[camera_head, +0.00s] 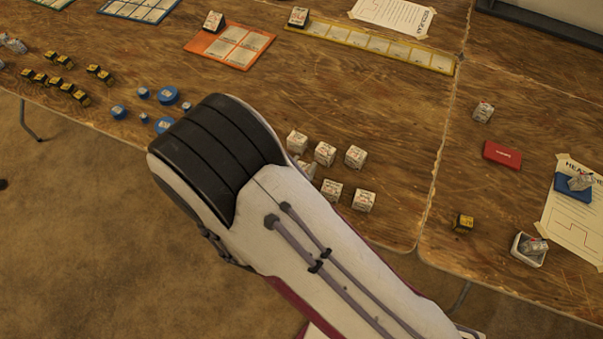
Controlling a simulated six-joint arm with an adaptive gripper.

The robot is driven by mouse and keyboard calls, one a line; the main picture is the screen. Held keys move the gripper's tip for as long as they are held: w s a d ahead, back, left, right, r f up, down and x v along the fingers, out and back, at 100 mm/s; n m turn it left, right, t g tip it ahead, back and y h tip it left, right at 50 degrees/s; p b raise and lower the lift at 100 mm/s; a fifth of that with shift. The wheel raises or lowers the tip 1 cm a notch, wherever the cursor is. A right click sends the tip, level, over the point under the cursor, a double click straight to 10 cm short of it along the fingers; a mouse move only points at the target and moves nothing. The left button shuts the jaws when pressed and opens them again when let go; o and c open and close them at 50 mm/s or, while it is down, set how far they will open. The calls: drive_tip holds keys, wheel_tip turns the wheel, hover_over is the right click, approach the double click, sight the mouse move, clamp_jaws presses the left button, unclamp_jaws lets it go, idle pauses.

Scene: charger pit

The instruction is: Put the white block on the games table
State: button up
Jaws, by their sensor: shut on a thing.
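Several white blocks (355,157) with printed faces stand in a loose cluster at the front of the wooden table (370,110), right beside my arm. One of them is partly covered by the arm. Another whitish block (483,111) stands alone on the table top to the right, past a seam. My arm crosses the middle of the picture and ends over the table's front edge. My gripper is hidden, so what it holds does not show. No label in view tells which table is the games table.
Blue round pieces (168,95) and small black-yellow blocks (63,61) lie to the left. An orange board (240,44) and a yellow strip (370,46) lie at the back. A red card (502,154), a white dish (529,250) and a paper sheet (577,215) are at the right.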

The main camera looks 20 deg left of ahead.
drive_tip(key=shift+f, duration=1.6)
drive_tip(key=shift+f, duration=0.1)
drive_tip(key=o, duration=1.1)
drive_tip(key=v, duration=1.2)
drive_tip(key=shift+r, duration=0.2)
